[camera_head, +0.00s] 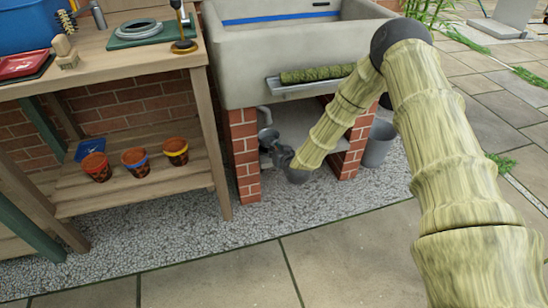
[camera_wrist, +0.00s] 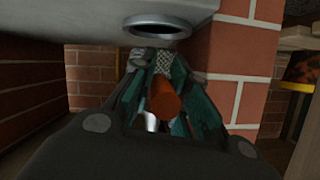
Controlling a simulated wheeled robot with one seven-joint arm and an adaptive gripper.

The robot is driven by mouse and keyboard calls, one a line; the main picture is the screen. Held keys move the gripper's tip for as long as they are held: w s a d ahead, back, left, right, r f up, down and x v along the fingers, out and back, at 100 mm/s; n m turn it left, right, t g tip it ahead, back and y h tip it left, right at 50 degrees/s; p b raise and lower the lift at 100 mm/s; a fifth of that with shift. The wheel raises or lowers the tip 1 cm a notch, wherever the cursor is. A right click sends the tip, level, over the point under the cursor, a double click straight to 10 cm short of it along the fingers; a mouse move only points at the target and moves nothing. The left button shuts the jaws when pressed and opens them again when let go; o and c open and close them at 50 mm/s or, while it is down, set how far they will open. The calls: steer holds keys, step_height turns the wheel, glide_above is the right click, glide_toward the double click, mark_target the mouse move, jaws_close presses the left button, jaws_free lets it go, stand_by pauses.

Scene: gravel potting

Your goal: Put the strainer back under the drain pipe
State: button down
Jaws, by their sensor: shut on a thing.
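The strainer shows in the wrist view as a grey mesh (camera_wrist: 163,62) with an orange-brown handle (camera_wrist: 163,97) pointing toward the camera. My gripper (camera_wrist: 160,108) has its teal fingers shut around that handle. In the head view my gripper (camera_head: 278,154) is under the sink beside the left brick pier, and the strainer's grey bowl (camera_head: 268,137) appears just below the pale pipe (camera_head: 263,114). I cannot tell whether they touch.
The stone sink (camera_head: 240,75) rests on brick piers (camera_head: 243,150), leaving a narrow space around my arm. A grey bucket (camera_head: 378,145) stands right of the right pier. The wooden bench (camera_head: 120,75) at left has several pots (camera_head: 135,162) on its lower shelf. Open gravel (camera_head: 190,235) lies in front.

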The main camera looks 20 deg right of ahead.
steer(key=shift+w+f, duration=0.1)
steer(key=shift+w, duration=0.5)
steer(key=shift+f+b, duration=0.95)
steer(key=shift+f, duration=0.75)
steer(key=shift+f, duration=0.15)
steer(key=c, duration=1.4)
jaws_free()
